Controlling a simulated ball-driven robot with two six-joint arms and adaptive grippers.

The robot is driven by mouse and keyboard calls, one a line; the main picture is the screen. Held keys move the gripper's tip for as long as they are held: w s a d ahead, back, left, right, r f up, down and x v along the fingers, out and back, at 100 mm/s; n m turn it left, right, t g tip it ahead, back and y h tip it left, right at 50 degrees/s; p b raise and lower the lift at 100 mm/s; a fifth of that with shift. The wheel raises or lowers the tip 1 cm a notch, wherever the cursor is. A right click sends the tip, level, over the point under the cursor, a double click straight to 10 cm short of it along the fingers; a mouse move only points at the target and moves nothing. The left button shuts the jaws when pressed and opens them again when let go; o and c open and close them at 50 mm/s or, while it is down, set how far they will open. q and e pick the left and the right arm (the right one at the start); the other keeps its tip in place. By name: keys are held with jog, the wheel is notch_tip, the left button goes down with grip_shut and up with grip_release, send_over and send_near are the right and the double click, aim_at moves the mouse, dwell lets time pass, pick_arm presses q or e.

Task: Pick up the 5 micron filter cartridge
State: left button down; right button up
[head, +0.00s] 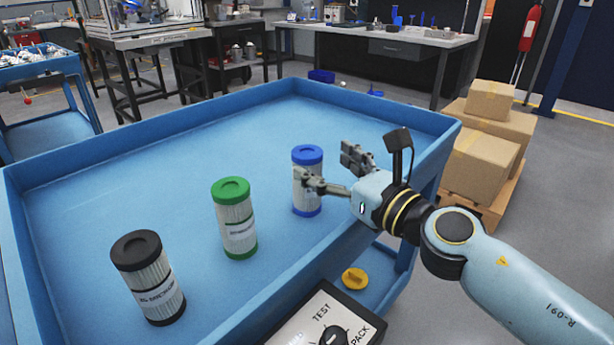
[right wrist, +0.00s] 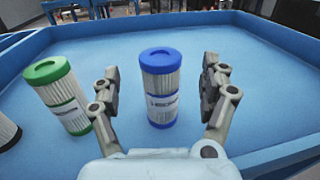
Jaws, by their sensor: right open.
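Three filter cartridges stand upright on the blue cart tray (head: 150,160). One has blue caps (head: 307,155), one green caps (head: 232,190) and one black caps (head: 137,252). The black-capped label reads something like "MICRON"; its number is unclear, and the blue and green labels are too small to read, so I cannot tell which is the 5 micron one. My right gripper (head: 326,170) is open at the blue-capped cartridge. In the right wrist view that cartridge (right wrist: 161,90) stands upright between the spread fingers, with a visible gap on each side. My left gripper is out of view.
The tray has a raised rim (head: 400,110), and its far middle is clear. A control box with a TEST/PACK knob (head: 333,335) is at the near edge. A yellow knob-like piece (head: 355,279) lies on the lower shelf. Cardboard boxes (head: 478,165) stand beyond the right side.

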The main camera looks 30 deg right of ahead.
aim_at(317, 159)
jog(key=w, duration=0.3)
jog(key=w+a, duration=0.1)
jog(key=w, duration=0.1)
jog(key=shift+w, duration=0.2)
jog(key=shift+d, duration=0.1)
grip_shut()
